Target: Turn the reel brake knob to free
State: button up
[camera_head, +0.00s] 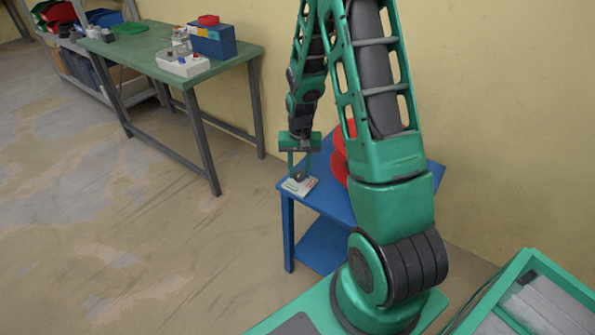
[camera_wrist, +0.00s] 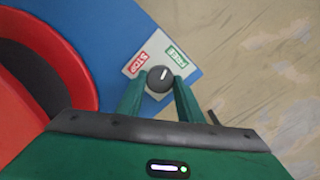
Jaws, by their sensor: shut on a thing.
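The reel brake knob (camera_wrist: 160,79) is a round dark knob with a white pointer line. It sits on a pale plate (camera_wrist: 133,73) with a red STOP label (camera_wrist: 143,62) and a green label (camera_wrist: 176,56), probably FREE. In the wrist view the pointer leans up and slightly right, nearer the green label than the red. My gripper (camera_wrist: 161,84) is shut on the knob, one finger on each side. In the head view my gripper (camera_head: 299,172) points down at the plate (camera_head: 299,187) on the blue table's near left corner; the knob is small there.
A red reel (camera_head: 340,160) stands on the blue table (camera_head: 325,200) behind my arm, partly hidden; it also shows at left in the wrist view (camera_wrist: 75,60). A green workbench (camera_head: 140,58) with boxes stands at the back left. The floor between is clear.

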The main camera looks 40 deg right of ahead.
aim_at(299, 173)
jog(key=shift+a+m, duration=0.1)
jog(key=shift+m, duration=1.9)
jog(key=shift+w, duration=0.1)
jog(key=o, duration=1.1)
jog(key=shift+c, duration=0.2)
notch_tip(299, 173, up, 11)
jog(key=shift+f, duration=0.15)
